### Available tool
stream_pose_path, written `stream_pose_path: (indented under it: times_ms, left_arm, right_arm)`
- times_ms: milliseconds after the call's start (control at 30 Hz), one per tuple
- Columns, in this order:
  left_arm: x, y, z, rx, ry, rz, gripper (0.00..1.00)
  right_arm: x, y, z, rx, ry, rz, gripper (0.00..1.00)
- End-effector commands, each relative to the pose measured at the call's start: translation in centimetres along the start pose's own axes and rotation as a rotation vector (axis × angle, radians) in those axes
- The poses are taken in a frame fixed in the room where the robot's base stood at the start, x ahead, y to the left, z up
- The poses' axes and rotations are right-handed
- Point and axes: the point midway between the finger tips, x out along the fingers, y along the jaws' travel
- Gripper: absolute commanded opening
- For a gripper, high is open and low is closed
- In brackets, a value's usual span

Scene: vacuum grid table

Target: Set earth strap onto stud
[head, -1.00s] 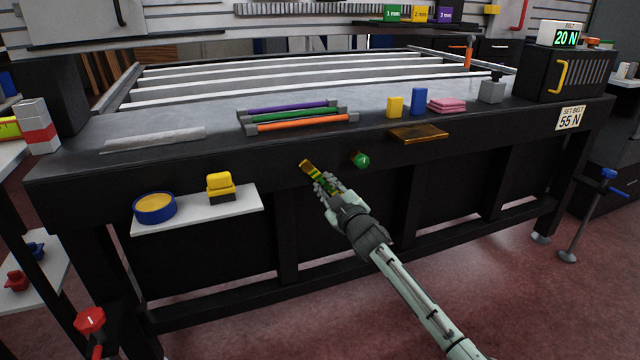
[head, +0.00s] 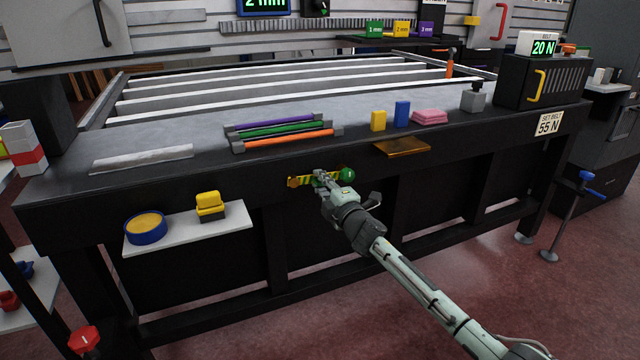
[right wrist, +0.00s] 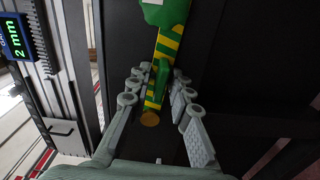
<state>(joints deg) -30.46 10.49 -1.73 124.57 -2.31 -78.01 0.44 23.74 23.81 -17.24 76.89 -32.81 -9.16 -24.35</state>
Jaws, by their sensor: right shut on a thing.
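The earth strap (head: 305,182) is a short yellow-and-green band with an orange-brown round end (right wrist: 150,118). It lies roughly level along the table's dark front face. My right gripper (head: 326,179) is shut on the strap at its green grip piece (right wrist: 162,82), between the fingers in the right wrist view. A green rounded knob (head: 348,174) with a white mark is at the strap's right end; it also shows at the top of the right wrist view (right wrist: 165,12). The strap's end meets or overlaps it; I cannot tell which. No bare stud is distinguishable. My left gripper is not in view.
An amber plate (head: 402,147) juts from the table edge (head: 230,172) right of the knob. A white shelf (head: 190,236) at lower left carries a blue-rimmed round dish (head: 145,227) and a yellow block (head: 209,204). Coloured bars (head: 284,130) lie on the table above.

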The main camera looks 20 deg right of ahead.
Motion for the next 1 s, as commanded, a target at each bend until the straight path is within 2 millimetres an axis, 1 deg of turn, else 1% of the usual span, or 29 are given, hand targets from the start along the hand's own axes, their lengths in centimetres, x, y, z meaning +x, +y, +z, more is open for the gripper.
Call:
stream_pose_path:
  times_ms: [233,633,667,700,733,1000]
  left_arm:
    - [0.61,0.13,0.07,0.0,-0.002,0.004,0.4]
    - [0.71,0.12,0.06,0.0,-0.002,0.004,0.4]
    - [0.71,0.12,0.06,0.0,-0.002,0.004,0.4]
    - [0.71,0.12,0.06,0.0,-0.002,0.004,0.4]
    - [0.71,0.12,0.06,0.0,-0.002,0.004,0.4]
    - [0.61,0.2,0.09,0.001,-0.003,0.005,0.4]
  right_arm:
    - [-0.04,0.2,0.0,-0.048,-0.001,-0.002,0.0]
    - [-0.04,0.2,0.0,-0.052,0.0,-0.002,0.0]
    - [-0.04,0.2,0.0,-0.052,0.0,-0.002,0.22]
    - [-0.04,0.2,0.0,-0.052,0.0,-0.002,0.27]
    - [-0.04,0.2,0.0,-0.052,0.0,-0.002,0.29]
    - [-0.05,0.29,0.0,-0.051,0.0,-0.001,0.29]
